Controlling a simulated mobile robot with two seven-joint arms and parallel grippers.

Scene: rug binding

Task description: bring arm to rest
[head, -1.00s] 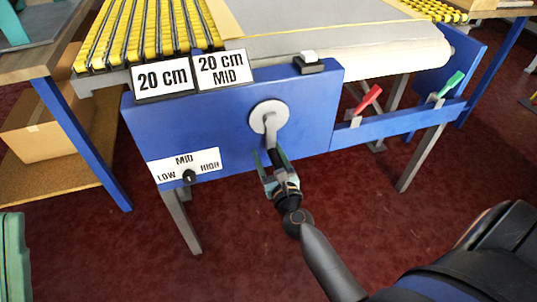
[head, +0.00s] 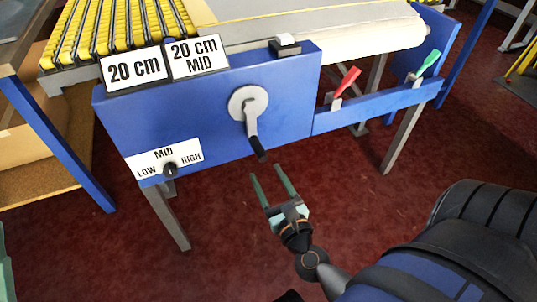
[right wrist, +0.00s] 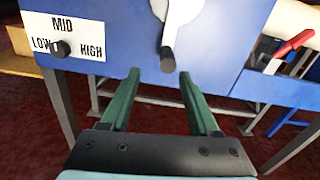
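My right gripper (head: 273,186) is open and empty in the head view, with its two green fingers apart. It is below and apart from the black handle (head: 257,148) of the crank (head: 249,104) on the blue machine panel (head: 210,115). In the right wrist view, my right gripper (right wrist: 160,88) shows nothing between its fingers, and the crank handle (right wrist: 168,60) is just beyond the tips. The crank handle hangs downward. My left gripper is not in view.
A black knob (head: 170,169) on the LOW/MID/HIGH plate points near the middle. A red lever (head: 345,80) and a green lever (head: 429,62) are on the rail at right. Grey machine legs (head: 402,140) stand on the dark red floor (head: 340,210), which is clear in front.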

